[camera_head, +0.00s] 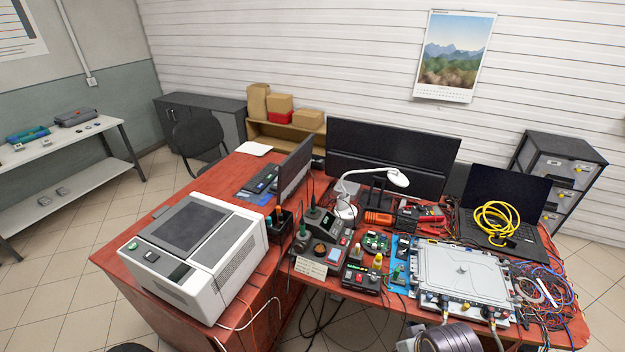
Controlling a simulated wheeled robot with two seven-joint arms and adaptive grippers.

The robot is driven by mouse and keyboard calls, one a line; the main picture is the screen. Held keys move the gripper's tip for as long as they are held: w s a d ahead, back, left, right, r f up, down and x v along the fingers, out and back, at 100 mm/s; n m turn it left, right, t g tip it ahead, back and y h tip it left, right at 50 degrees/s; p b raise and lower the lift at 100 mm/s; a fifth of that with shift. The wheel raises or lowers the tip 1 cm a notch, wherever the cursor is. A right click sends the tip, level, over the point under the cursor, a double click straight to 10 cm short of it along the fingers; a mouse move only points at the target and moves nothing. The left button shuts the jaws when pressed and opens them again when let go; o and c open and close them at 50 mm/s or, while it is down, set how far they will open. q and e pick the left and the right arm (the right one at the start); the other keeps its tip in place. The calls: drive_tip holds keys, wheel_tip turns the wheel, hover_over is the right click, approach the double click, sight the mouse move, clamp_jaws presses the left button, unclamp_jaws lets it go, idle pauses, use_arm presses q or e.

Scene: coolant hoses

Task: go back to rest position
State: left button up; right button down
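Neither of my grippers can be made out in the head view. A grey, rounded part that looks like one of my arm links (450,338) shows at the bottom edge, right of the middle. A flat silver metal unit (460,270) lies on the red desk at the right. Hose or cable ends with dark fittings (491,314) sit at its front edge, and lines run down from there out of the picture. I cannot tell how firmly they are seated.
The red desk (180,183) carries a white printer-like machine (200,250), monitors (390,150), a lamp (397,178), and a laptop with a yellow coiled cable (496,222). Tangled wires (548,290) lie right of the silver unit. Tiled floor (65,285) is open at the left.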

wheel_tip(320, 180, down, 34)
drive_tip(key=s+f+g+b, duration=0.1)
drive_tip(key=s+b, duration=0.1)
drive_tip(key=s, duration=0.1)
drive_tip(key=s+d+f+b, duration=0.1)
drive_tip(key=s+d+f, duration=0.1)
drive_tip(key=s+f, duration=0.8)
drive_tip(key=s+d+f+g+b, duration=0.1)
drive_tip(key=s+d+f, duration=0.1)
drive_tip(key=s+f, duration=0.9)
drive_tip(key=shift+s+f+g, duration=0.15)
drive_tip(key=shift+s+g, duration=0.15)
drive_tip(key=shift+s, duration=0.25)
drive_tip(key=shift+d, duration=0.1)
